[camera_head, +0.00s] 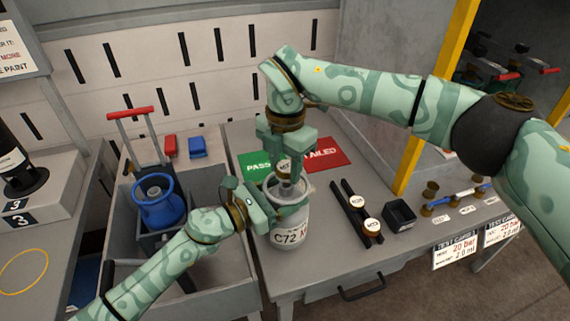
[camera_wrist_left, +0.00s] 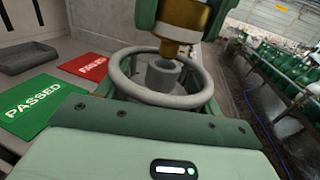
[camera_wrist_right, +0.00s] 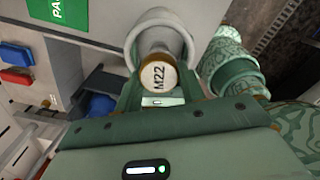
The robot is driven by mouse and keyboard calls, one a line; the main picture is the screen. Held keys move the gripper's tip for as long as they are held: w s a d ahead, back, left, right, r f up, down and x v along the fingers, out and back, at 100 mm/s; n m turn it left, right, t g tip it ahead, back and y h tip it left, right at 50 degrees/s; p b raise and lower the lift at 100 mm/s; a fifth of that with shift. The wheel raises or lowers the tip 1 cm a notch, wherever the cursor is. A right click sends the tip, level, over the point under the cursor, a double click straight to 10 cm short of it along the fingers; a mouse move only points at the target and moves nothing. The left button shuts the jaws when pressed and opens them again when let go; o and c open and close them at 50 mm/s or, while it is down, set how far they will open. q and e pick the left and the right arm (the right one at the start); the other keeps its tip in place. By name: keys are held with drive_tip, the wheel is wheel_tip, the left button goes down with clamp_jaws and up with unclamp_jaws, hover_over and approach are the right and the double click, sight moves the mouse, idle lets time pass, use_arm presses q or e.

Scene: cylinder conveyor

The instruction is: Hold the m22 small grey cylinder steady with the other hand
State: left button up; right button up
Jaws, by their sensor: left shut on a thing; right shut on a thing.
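The small grey cylinder (camera_head: 291,218), marked C72 with red lettering beside it, stands upright at the grey bench's front left corner. In the left wrist view its grey ring collar (camera_wrist_left: 122,72) surrounds the open neck (camera_wrist_left: 163,76). My left gripper (camera_head: 268,203) is shut on the cylinder at its collar, from the left. My right gripper (camera_head: 287,160) is above the cylinder, shut on a brass piece with a round cap (camera_wrist_right: 157,76) marked M22. The brass piece (camera_wrist_left: 180,48) is over the neck; I cannot tell whether it touches.
Behind the cylinder are a green PASSED mat (camera_head: 256,165) and a red FAILED mat (camera_head: 326,154). A blue cylinder (camera_head: 158,210) stands at left by a red-handled cart (camera_head: 130,112).

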drive_tip(key=shift+f, duration=1)
drive_tip(key=o, duration=0.8)
drive_tip(key=shift+w+d, duration=0.15)
drive_tip(key=shift+w, duration=0.05)
drive_tip(key=c, duration=1)
drive_tip(key=m, duration=0.4)
drive_tip(key=shift+c, duration=0.2)
drive_tip(key=shift+m, duration=1)
